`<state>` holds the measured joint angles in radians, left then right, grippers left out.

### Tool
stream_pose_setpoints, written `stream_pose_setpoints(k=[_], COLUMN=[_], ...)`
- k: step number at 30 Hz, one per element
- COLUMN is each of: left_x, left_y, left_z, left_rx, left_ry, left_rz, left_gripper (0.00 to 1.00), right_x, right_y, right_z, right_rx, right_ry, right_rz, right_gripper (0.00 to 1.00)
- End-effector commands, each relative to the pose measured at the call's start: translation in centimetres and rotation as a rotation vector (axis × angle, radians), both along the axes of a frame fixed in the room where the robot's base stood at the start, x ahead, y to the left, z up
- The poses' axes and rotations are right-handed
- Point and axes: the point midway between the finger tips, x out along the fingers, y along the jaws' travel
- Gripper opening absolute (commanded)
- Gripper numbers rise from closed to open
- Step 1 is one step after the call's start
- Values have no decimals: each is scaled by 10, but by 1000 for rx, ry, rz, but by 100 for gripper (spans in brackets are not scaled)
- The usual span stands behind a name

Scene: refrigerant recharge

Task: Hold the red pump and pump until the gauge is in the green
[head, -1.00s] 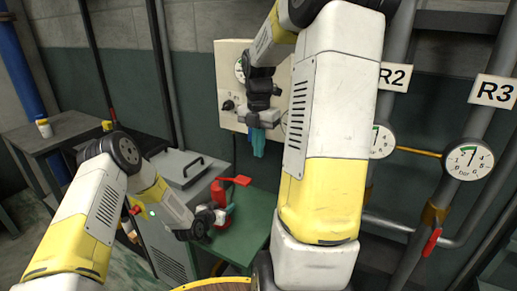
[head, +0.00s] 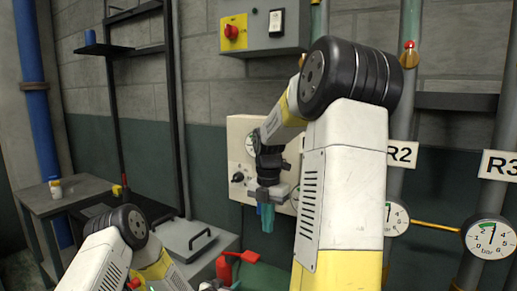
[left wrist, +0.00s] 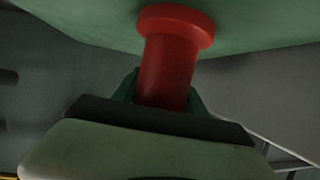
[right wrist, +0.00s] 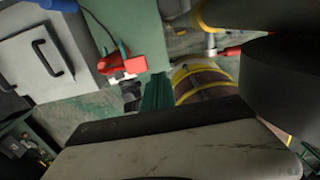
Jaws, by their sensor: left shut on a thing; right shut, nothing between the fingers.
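The red pump (head: 226,268) shows at the bottom of the head view, its handle reaching right. My left gripper (left wrist: 163,88) is shut around the pump's red cylindrical body (left wrist: 178,50) in the left wrist view; in the head view it is mostly cut off by the bottom edge. The pump also shows in the right wrist view (right wrist: 118,65). My right gripper (head: 267,214) is shut and empty, pointing down in front of the pale wall panel, apart from the pump. Dial gauges show: one on the panel (head: 252,141), partly hidden, one under R2 (head: 396,218) and one under R3 (head: 490,238).
A grey cabinet (head: 186,238) with a black handle stands left of the pump. A grey table (head: 75,194) with a small bottle (head: 55,187) is further left. A yellow-banded barrel (right wrist: 205,85) stands near the pump. Pipes run along the right wall.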

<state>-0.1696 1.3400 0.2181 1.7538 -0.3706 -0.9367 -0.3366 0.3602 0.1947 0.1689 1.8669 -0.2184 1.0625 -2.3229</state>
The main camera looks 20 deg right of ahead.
Motion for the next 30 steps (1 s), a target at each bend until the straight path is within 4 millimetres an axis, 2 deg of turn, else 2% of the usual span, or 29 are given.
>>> stream_pose_setpoints(k=[4,9,13,30], left_x=[0,0,0,0], left_y=[0,0,0,0], left_z=[0,0,0,0], left_rx=[1,1,1,1], left_ry=[-1,-1,-1,-1], left_rz=[0,0,0,0], left_gripper=[0,0,0,0], right_x=[6,32,44,46], right_y=[4,25,35,36], right_z=[-4,-26,-37,-93], right_rx=[2,3,2,1], right_ry=[1,2,1,1], right_rz=[2,5,3,1], right_gripper=[0,0,0,0])
